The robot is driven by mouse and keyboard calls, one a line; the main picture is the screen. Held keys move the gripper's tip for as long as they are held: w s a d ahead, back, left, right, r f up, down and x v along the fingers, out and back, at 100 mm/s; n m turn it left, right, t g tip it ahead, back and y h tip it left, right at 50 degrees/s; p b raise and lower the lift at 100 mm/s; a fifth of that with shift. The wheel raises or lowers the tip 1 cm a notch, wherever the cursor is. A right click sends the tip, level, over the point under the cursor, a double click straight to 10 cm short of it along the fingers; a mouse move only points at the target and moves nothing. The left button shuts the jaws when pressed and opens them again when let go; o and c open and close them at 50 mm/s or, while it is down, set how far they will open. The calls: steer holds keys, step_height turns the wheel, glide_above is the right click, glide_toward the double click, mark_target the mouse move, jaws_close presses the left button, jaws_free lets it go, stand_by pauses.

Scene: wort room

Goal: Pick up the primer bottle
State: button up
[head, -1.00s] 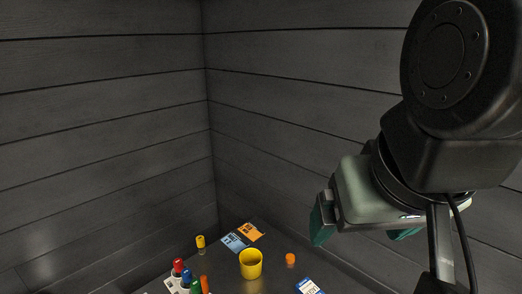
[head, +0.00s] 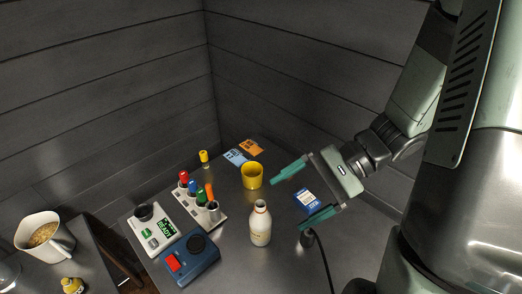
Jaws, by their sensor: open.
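A white bottle (head: 260,226) with an orange-brown band at its neck stands upright on the dark table (head: 222,258) in the head view; its label is too small to read, and I take it for the primer bottle. My gripper (head: 288,199) is above the table to the right of the bottle. Its two green fingers are spread wide and point left toward the bottle, with nothing between them. The bottle is apart from the fingers.
A yellow cup (head: 251,175) stands behind the bottle. Left are a rack with coloured caps (head: 205,206), a blue device with a red button (head: 189,258) and a white meter (head: 152,229). A blue-and-white card (head: 307,200) lies near my gripper. A side table holds a pitcher (head: 44,240).

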step_height(320, 180, down, 9)
steer(key=w+m+t+y, duration=0.2)
steer(key=m+t+y, duration=0.3)
steer(key=m, duration=0.3)
steer(key=m+t+h, duration=0.1)
steer(key=m+t, duration=0.7)
glide_toward(256, 218)
steer(key=f, duration=0.1)
steer(key=w+f, duration=0.1)
steer(key=f, duration=0.1)
steer(key=shift+w+d+f, duration=0.15)
steer(key=shift+w+f, duration=0.15)
steer(key=shift+w, duration=0.05)
steer(key=shift+f+m, duration=0.2)
steer(key=shift+m, duration=0.2)
steer(key=x, duration=1)
steer(key=shift+w+a, duration=0.25)
steer(key=shift+a, duration=0.05)
steer(key=c, duration=1.2)
